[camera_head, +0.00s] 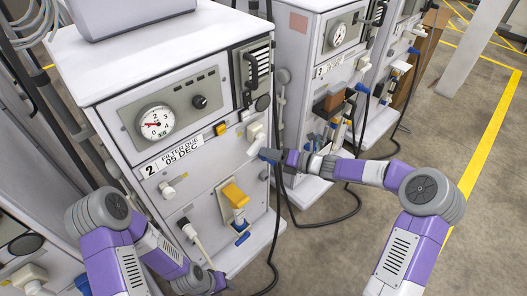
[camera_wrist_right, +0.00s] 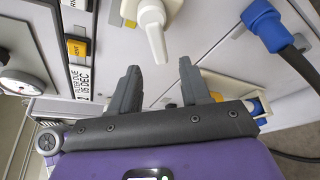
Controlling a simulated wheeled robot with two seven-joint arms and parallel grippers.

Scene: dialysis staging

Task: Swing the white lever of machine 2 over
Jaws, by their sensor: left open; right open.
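Machine 2 (camera_head: 125,92) is a white cabinet with a round gauge and a label reading "2 FILTER DUE 05 DEC". Its white lever (camera_head: 255,139) sticks out near the right edge of its front. In the right wrist view the white lever (camera_wrist_right: 155,35) has a round base, and its narrow end points toward the gap between my fingers. My right gripper (camera_head: 268,155) is open just beside the lever; in the wrist view its fingertips (camera_wrist_right: 158,70) lie either side of the lever's end, with no visible contact. My left gripper (camera_head: 222,286) is low at the bottom, apart from the lever.
A yellow block (camera_head: 235,194) and a white handle (camera_head: 192,232) stick out lower on the same front. A blue connector with a dark hose (camera_wrist_right: 268,25) is to the right in the wrist view. Further machines (camera_head: 312,75) stand behind at right. Open floor (camera_head: 325,245) lies at lower right.

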